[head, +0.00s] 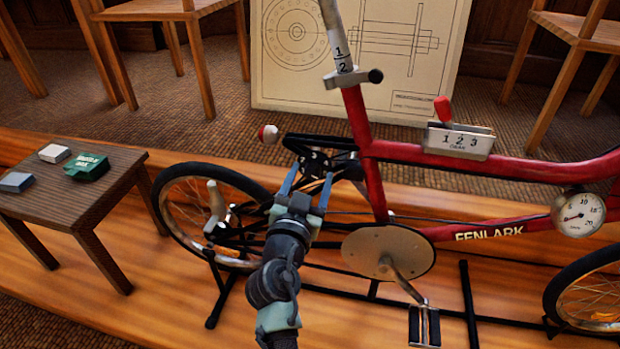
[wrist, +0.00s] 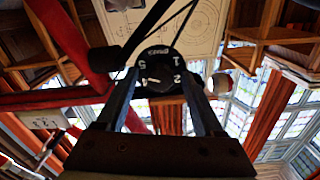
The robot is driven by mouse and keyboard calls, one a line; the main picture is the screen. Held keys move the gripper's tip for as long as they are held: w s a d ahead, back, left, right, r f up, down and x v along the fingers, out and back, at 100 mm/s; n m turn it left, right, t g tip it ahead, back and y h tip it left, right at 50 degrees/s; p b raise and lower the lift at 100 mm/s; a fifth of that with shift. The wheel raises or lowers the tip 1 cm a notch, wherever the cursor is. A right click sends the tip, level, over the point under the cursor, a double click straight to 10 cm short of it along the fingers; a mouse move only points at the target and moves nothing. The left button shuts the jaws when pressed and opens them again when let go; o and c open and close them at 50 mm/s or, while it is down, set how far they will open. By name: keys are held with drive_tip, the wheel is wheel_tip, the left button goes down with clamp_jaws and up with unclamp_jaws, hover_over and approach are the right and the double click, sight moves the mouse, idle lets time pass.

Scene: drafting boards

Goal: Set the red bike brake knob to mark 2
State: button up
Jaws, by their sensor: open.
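The brake knob (wrist: 160,66) is a round black dial with white numbers and lettering, seen upside down in the wrist view. A small white pointer shows on it, but I cannot tell which mark it is set to. My gripper (wrist: 160,78) is open, with its two fingers to either side of the dial; I cannot tell if they touch it. In the head view my gripper (head: 307,181) is at the bike's black bracket under the seat tube, and the dial is mostly hidden there. The red bike (head: 372,185) stands upright on the wooden platform.
A gear box (head: 461,142) marked 1 2 3 with a red lever sits on the top tube. A round gauge (head: 578,214) is at the right. A small table (head: 75,205) with several little boxes stands left. A red-and-white ball (head: 268,133) is near my gripper.

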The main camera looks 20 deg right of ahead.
clamp_jaws()
idle(0.5)
